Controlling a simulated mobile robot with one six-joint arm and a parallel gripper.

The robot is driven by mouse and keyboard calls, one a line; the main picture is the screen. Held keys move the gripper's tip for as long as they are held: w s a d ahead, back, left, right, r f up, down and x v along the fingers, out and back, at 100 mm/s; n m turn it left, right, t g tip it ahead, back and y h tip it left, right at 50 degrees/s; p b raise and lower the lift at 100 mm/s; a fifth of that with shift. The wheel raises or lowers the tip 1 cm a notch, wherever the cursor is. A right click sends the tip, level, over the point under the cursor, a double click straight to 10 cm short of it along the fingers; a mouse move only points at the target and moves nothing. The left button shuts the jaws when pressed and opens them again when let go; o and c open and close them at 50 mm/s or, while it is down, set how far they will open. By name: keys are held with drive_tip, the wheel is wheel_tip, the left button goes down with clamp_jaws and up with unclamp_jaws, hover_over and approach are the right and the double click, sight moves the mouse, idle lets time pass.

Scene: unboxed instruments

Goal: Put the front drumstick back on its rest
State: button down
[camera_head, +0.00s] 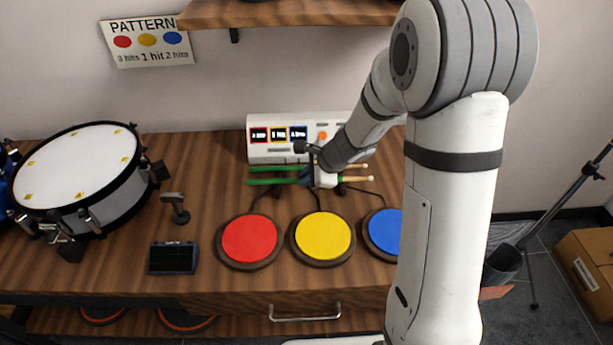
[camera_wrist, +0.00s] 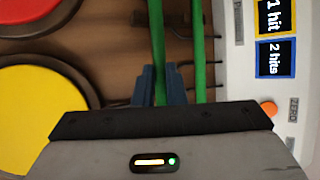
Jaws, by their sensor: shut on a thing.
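Two drumsticks with green handles and pale wooden tips lie side by side in front of the white console (camera_head: 270,152). The front drumstick (camera_head: 262,182) is nearer the pads; the back drumstick (camera_head: 270,168) is nearer the console. My gripper (camera_head: 308,178) is shut on the front drumstick. The wrist view shows the blue-grey fingers (camera_wrist: 160,86) on either side of the front drumstick (camera_wrist: 157,35), with the back drumstick (camera_wrist: 198,50) just to the right. Dark rest pieces (camera_wrist: 140,18) show near the sticks. I cannot tell whether the held stick touches them.
A red pad (camera_head: 250,238), a yellow pad (camera_head: 323,238) and a blue pad (camera_head: 384,230) lie in front of the sticks. A small dark screen (camera_head: 173,258) and a snare drum (camera_head: 85,165) are at the left. A wooden shelf (camera_head: 290,12) hangs above.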

drive_tip(key=shift+f, duration=0.2)
drive_tip(key=shift+f+b, duration=0.35)
drive_tip(key=shift+b, duration=0.25)
drive_tip(key=shift+f, duration=0.25)
drive_tip(key=c, duration=1.4)
unclamp_jaws()
drive_tip(key=p+v, duration=0.1)
drive_tip(key=v, duration=0.6)
drive_tip(key=shift+d+r+p, duration=0.2)
drive_tip(key=shift+r+p, duration=0.15)
drive_tip(key=shift+p, duration=0.05)
drive_tip(key=shift+s, duration=0.1)
